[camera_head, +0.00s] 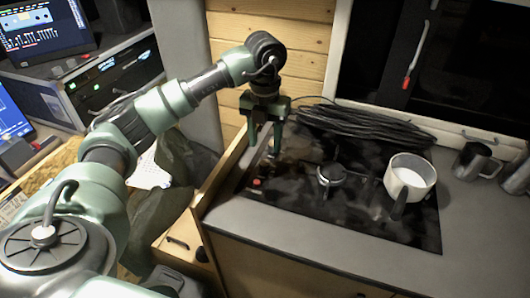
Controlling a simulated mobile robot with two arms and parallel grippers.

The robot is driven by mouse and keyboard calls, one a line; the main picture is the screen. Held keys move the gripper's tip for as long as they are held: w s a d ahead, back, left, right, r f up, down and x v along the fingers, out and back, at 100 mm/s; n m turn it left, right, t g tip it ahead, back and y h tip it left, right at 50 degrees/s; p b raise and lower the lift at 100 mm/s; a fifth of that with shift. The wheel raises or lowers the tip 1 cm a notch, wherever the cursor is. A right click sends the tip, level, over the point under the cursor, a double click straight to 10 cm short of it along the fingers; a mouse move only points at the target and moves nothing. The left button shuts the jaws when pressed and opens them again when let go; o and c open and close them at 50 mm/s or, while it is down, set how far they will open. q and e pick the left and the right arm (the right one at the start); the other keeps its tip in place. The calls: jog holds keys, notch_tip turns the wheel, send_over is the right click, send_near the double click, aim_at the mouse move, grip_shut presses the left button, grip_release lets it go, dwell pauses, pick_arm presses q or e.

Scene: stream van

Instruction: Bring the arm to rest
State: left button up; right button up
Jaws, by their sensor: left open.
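My left arm (140,122) reaches in from the left, bends at its raised wrist and points its gripper downward. My left gripper (265,148) hangs over the left rear part of the black stovetop (310,203). Its two green fingers are apart, with nothing seen between them. I cannot tell exactly how far the fingertips are above the surface. My right gripper does not show.
A light pot (410,176) with white contents stands on the stovetop's right side. A coiled black cable (370,127) lies behind the stovetop. Metal mugs (473,162) stand at the right. A screen (42,24) and electronic equipment are at the left.

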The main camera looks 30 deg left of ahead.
pick_arm(q)
jog(key=shift+r, duration=0.35)
